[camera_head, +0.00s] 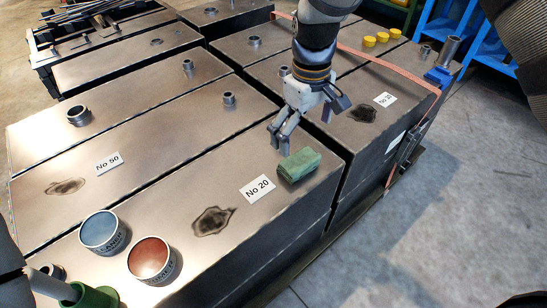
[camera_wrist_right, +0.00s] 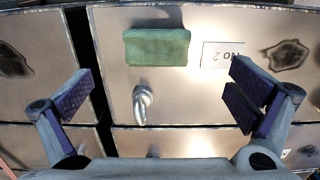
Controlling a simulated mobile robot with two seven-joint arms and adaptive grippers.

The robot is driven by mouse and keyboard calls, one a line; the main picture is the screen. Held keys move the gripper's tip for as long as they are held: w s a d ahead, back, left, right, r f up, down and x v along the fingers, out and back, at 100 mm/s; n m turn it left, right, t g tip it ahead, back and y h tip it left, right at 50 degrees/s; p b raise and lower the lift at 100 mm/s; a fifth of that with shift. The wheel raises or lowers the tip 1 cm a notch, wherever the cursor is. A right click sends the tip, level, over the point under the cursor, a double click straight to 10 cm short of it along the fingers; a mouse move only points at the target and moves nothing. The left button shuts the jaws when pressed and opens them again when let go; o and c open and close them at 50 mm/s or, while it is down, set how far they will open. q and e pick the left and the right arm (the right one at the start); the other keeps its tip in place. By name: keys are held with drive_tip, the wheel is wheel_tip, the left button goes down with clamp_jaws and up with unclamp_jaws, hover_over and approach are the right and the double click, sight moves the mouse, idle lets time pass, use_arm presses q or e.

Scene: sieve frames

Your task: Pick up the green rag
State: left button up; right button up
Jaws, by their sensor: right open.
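In the right wrist view the rag (camera_wrist_right: 157,47) lies at the upper middle, beyond the fingertips. My right gripper (camera_head: 306,124) is open and empty above the box tops, just behind the rag in the head view and apart from it. In the wrist view its fingers (camera_wrist_right: 160,95) are spread wide, with a small metal fitting showing between them. My left gripper does not show.
A blue-topped can (camera_head: 98,230) and a red-topped can (camera_head: 150,258) stand at lower left. Pipe stubs (camera_head: 229,99) rise from the boxes. Yellow caps (camera_head: 382,37) sit at upper right.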

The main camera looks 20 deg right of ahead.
sight(300, 158)
drive_tip(key=f, duration=0.5)
drive_tip(key=shift+w+d+f+b, duration=0.1)
drive_tip(key=shift+w+f+b, duration=0.1)
drive_tip(key=shift+f+b, duration=0.1)
drive_tip(key=f, duration=0.5)
drive_tip(key=shift+w, duration=0.3)
drive_tip(key=c, duration=1.2)
